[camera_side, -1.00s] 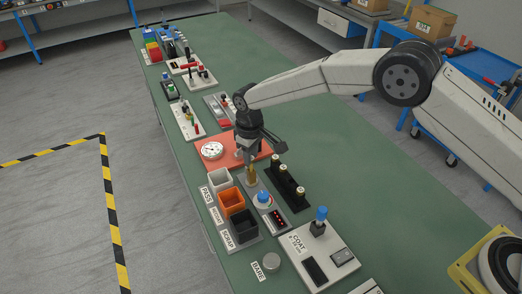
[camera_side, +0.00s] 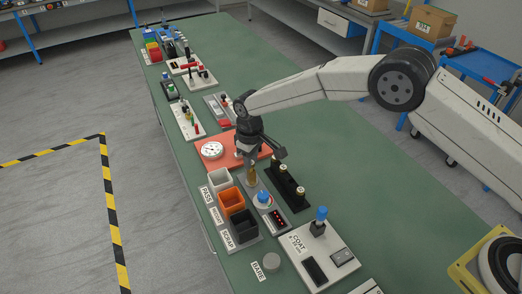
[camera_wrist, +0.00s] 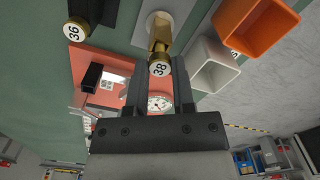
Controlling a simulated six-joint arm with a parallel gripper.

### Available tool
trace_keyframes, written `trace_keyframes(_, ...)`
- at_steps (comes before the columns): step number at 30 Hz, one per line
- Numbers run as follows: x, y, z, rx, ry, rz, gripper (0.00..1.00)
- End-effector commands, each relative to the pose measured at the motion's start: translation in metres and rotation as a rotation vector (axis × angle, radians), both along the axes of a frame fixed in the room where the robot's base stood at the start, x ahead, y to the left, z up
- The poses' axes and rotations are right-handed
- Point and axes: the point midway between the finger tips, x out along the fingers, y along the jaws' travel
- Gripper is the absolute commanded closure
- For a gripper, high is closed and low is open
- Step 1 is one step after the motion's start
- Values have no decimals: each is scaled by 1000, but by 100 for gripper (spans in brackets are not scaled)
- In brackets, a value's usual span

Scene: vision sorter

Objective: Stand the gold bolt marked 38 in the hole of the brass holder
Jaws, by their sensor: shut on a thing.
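The gold bolt marked 38 (camera_wrist: 159,68) is between the fingertips of my gripper (camera_wrist: 152,80), its numbered head facing the wrist camera. My gripper (camera_side: 249,158) is shut on it. The brass holder (camera_wrist: 160,27) is just beyond the bolt, on a pale grey base. In the side view the brass column (camera_side: 252,173) stands upright right below my gripper, and holder and bolt cannot be told apart there. The bolt appears lined up with the holder; how deep its lower end sits in the hole is hidden.
A black rack (camera_side: 280,179) with several bolts stands close on the right; one is marked 36 (camera_wrist: 76,30). White (camera_side: 220,180), orange (camera_side: 231,201) and black (camera_side: 243,225) bins stand in front. A red plate with a dial gauge (camera_side: 211,149) lies behind.

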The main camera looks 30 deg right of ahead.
Motion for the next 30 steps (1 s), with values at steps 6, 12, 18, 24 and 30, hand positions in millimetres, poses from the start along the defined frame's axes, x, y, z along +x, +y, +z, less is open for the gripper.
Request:
trace_keyframes(6,0,0,-3,0,0,0,100)
trace_keyframes(12,0,0,-3,0,0,0,100)
trace_keyframes(18,0,0,-3,0,0,0,38)
trace_keyframes(24,0,0,-3,0,0,0,28)
trace_keyframes(30,0,0,-3,-1,1,0,0)
